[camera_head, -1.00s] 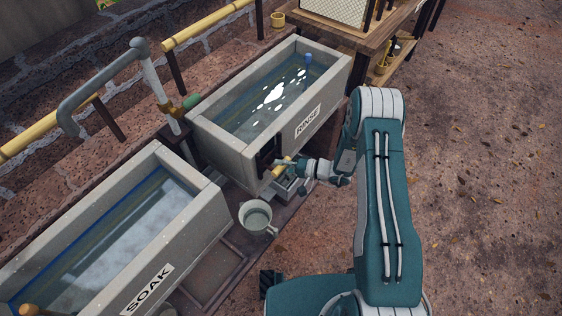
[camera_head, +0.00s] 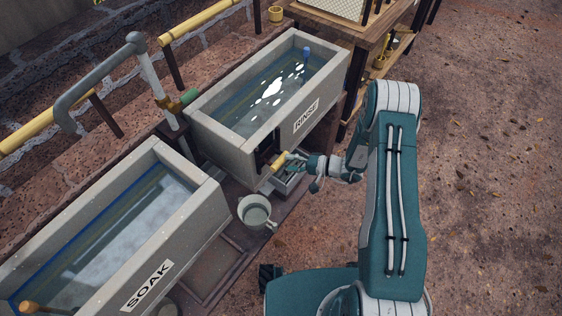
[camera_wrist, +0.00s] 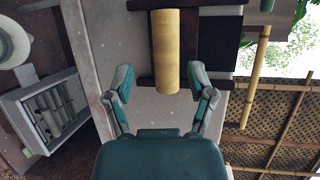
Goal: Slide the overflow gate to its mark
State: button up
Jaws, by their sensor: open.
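The overflow gate is a dark slide (camera_head: 266,151) on the near end wall of the RINSE tank, with a yellow cylindrical handle (camera_head: 278,161) sticking out of it. In the wrist view the handle (camera_wrist: 166,45) points towards my palm, with dark rails (camera_wrist: 220,45) behind it. My gripper (camera_head: 298,160) is just right of the handle. In the wrist view my gripper (camera_wrist: 162,80) is open, with one finger on each side of the handle's near end and visible gaps between. I cannot make out the mark.
The SOAK tank (camera_head: 195,215) stands in front at left. Open ground is at right.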

jog(key=v, duration=0.8)
jog(key=shift+f, duration=0.15)
jog(key=s+a+r+n+g+h, duration=0.1)
jog(key=s+r+n+g+h, duration=0.2)
jog(key=r, duration=0.8)
jog(key=s+a+r+n+g+h, duration=0.1)
jog(key=s+r+n+g+h, duration=0.3)
jog(key=r, duration=0.8)
jog(key=s+d+r+m+t+h, duration=0.3)
jog(key=s+d+r+t+h, duration=0.2)
jog(key=s+r, duration=0.9)
jog(key=shift+s+r+t+h, duration=0.3)
jog(key=shift+s+t+h, duration=0.65)
jog(key=shift+t+h, duration=0.75)
jog(key=shift+d, duration=0.1)
